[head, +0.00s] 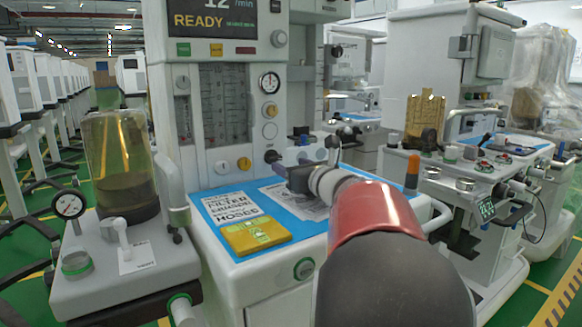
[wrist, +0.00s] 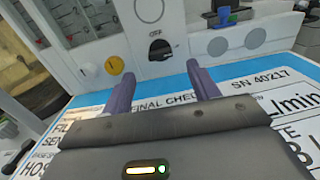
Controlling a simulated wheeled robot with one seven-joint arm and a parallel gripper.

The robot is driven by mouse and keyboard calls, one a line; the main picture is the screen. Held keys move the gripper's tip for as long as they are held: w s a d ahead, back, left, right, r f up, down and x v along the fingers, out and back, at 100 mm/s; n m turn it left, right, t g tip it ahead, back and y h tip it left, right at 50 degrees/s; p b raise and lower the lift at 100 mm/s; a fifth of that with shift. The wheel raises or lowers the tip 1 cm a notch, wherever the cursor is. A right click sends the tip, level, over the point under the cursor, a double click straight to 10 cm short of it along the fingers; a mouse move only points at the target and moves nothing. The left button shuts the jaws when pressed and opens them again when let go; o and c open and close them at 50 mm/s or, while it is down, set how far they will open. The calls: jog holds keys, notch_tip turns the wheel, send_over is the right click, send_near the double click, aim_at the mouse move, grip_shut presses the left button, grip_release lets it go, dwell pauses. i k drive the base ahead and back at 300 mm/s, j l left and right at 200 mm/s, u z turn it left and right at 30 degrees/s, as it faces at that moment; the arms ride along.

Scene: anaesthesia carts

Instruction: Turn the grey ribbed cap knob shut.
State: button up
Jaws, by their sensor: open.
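The cap knob (wrist: 160,48) is a dark round knob on the white front panel, with a small label above it. I cannot make out its ribs. In the head view the knob (head: 271,156) is low on the panel, right of a yellow knob (head: 244,164). My gripper (wrist: 160,71) is open, with its two purple fingers apart and nothing between them. The knob appears between and beyond the fingertips, apparently untouched. In the head view my gripper (head: 296,160) is just right of the knob, partly hidden by my arm.
A white knob (head: 222,167) is left of the yellow one. Two grey discs (wrist: 217,46) are right of the cap knob.

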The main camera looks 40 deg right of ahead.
aim_at(107, 230)
jog(key=k+j, duration=0.1)
jog(key=k, duration=0.9)
